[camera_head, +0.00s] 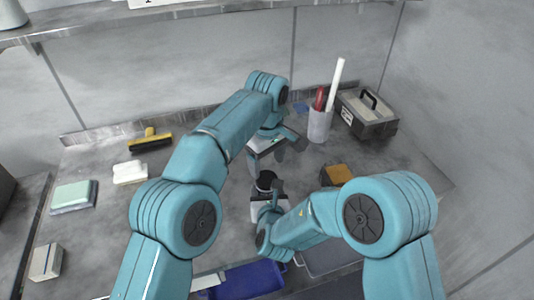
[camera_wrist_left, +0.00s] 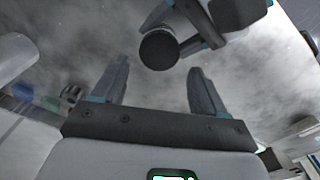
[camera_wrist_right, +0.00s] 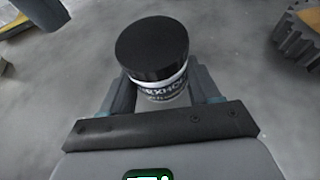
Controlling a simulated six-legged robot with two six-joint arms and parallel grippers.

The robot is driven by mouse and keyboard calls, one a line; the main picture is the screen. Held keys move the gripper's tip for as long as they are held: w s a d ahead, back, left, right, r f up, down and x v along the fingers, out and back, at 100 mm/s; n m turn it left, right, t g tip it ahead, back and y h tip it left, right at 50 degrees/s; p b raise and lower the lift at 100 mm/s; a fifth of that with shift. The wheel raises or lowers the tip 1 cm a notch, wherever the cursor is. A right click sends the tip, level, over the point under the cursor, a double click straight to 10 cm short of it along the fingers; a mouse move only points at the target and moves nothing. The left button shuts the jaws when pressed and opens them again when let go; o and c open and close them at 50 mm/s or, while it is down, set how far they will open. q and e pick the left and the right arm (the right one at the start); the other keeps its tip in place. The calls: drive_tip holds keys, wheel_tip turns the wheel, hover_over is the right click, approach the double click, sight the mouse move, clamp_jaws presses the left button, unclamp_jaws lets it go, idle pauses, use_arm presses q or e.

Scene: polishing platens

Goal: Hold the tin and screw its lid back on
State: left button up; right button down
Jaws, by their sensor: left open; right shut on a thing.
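The tin (camera_wrist_right: 163,92) is pale with dark lettering, and a round black lid (camera_wrist_right: 150,45) sits on its top in the right wrist view. I cannot tell whether the lid is threaded on. My right gripper (camera_wrist_right: 165,88) is shut around the tin's body, below the lid. The lid also shows in the head view (camera_head: 266,178) and as a dark disc in the left wrist view (camera_wrist_left: 158,50). My left gripper (camera_head: 290,150) is open and empty, above and beyond the tin in the head view. In the left wrist view the lid appears between and beyond its fingers.
A cup (camera_head: 319,126) with red and white rods and a grey toolbox (camera_head: 368,115) stand at the back right. A blue tray (camera_head: 248,280) is in front. A yellow-black brush (camera_head: 150,142) and white pads (camera_head: 130,172) lie left.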

sight(267, 179)
use_arm(q)
drive_tip(key=shift+w+f, duration=0.15)
drive_tip(key=shift+f, duration=2.6)
